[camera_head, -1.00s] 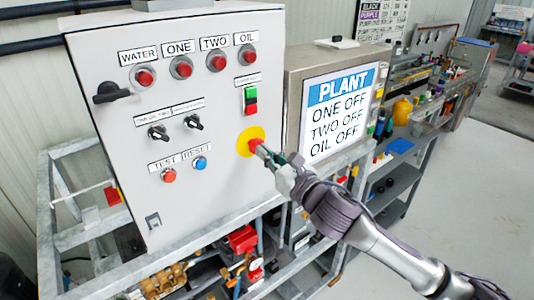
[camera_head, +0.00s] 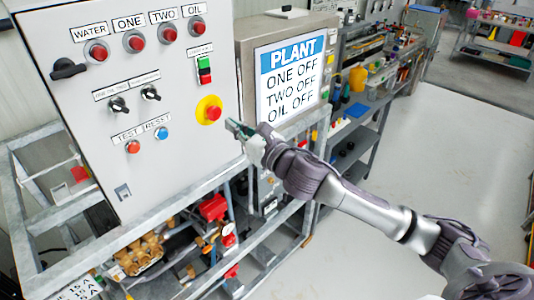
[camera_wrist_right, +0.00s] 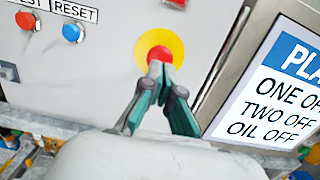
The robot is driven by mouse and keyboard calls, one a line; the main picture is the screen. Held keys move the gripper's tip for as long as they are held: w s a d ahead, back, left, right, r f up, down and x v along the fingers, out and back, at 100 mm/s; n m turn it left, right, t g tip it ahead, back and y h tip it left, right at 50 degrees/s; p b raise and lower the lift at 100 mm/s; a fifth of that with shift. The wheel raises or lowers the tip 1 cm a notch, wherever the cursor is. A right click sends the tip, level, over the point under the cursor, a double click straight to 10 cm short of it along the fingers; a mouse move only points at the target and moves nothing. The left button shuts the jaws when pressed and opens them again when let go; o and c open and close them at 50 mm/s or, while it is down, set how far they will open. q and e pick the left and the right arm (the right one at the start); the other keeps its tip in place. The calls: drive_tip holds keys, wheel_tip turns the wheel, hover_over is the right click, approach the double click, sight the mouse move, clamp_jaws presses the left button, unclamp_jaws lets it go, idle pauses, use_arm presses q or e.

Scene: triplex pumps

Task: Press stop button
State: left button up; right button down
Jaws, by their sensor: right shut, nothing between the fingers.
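The stop button could be the red mushroom button (camera_head: 213,112) on a yellow disc (camera_head: 203,104), low on the right of the grey control panel. Its label cannot be seen. It also shows in the right wrist view (camera_wrist_right: 158,54), partly behind my fingertips. My right gripper (camera_head: 231,127) is shut and empty, just right of and below the red button. The head view shows a small gap between them. In the wrist view the closed fingertips (camera_wrist_right: 161,70) point at the button's lower part. My left gripper is not in view.
A green and red switch (camera_head: 204,70) sits above the yellow disc. Red WATER, ONE, TWO and OIL lamps or buttons line the top. Red TEST (camera_head: 133,147) and blue RESET (camera_head: 161,133) are lower left. The screen (camera_head: 291,72) reads PLANT, ONE OFF, TWO OFF, OIL OFF.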

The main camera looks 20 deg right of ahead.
use_arm(q)
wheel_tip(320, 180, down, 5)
drive_tip(key=b, duration=0.4)
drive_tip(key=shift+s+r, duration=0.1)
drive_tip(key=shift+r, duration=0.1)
use_arm(e)
drive_tip(key=v, duration=0.9)
drive_tip(key=shift+f, duration=0.25)
drive_tip(key=shift+d, duration=0.15)
